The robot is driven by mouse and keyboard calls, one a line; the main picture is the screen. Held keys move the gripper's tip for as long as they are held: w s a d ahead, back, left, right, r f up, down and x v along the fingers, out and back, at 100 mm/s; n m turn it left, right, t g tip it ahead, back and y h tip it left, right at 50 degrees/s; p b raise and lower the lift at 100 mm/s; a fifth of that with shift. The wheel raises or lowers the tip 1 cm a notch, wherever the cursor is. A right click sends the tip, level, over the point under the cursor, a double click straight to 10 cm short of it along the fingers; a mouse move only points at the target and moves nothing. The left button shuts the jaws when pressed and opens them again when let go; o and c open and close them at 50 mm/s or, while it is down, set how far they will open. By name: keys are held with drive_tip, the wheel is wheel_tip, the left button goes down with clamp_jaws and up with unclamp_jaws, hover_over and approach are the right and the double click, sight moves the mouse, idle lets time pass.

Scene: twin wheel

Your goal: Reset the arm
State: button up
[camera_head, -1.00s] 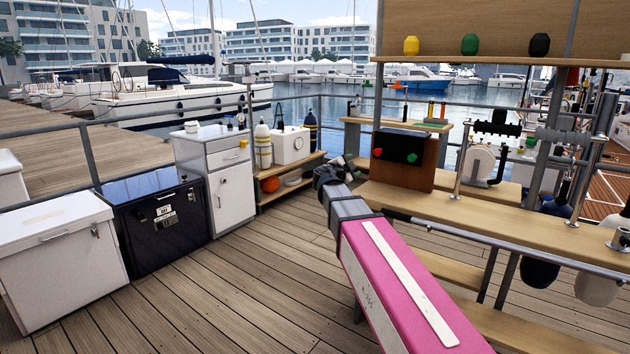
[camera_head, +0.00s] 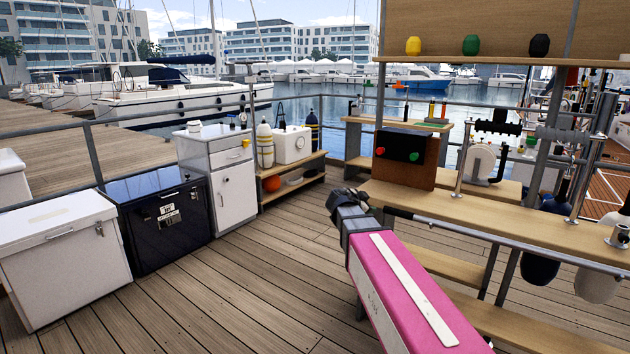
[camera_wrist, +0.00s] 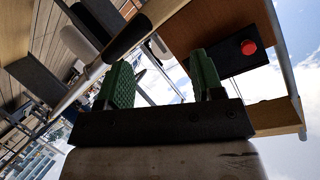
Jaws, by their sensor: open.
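My arm, with a pink casing, reaches up from the bottom right in the head view. My gripper (camera_head: 347,198) is at its far end, beside the left end of the wooden bench (camera_head: 450,205). In the wrist view my gripper (camera_wrist: 165,85) shows two green ridged finger pads standing apart, with nothing held between them. The finger details are too small to make out in the head view.
A black chest (camera_head: 160,220), white chest (camera_head: 60,255) and white cabinet (camera_head: 230,190) line the left. The deck (camera_head: 230,300) between is clear. A metal rail runs along the bench front.

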drive_tip(key=s+f+n+g+y, duration=0.9)
drive_tip(key=s+f+n, duration=0.5)
drive_tip(key=s+f, duration=1)
wheel_tip(320, 180, down, 3)
drive_tip(key=shift+d+r+n+g, duration=0.2)
drive_tip(key=shift+d+n+g, duration=0.1)
drive_tip(key=shift+g, duration=0.2)
